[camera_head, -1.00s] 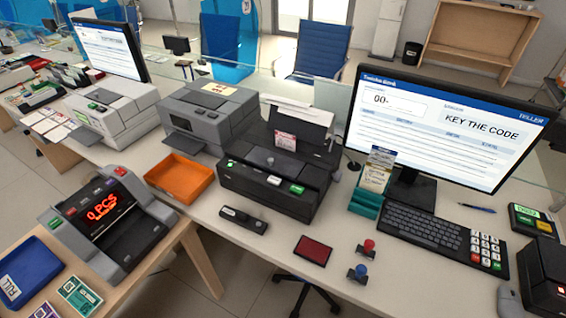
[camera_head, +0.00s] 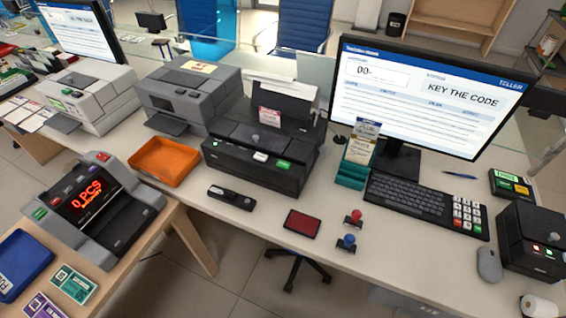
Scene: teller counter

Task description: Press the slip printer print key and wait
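A black printer (camera_head: 228,158) with paper standing at its back sits in the middle of the counter and looks like the slip printer. Its front top edge carries a white key (camera_head: 261,156) and a green key (camera_head: 283,165). Any lettering on the keys is too small to read, so I cannot tell for sure which is the print key. No slip shows coming out at its front. Neither of my grippers is in view.
The monitor (camera_head: 430,90) reads "KEY THE CODE". Around the printer are an orange tray (camera_head: 163,162), a black handheld device (camera_head: 231,197), a red pad (camera_head: 302,223), two stamps (camera_head: 353,217) and a teal card holder (camera_head: 352,174). A note counter (camera_head: 100,215) shows "0 PCS".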

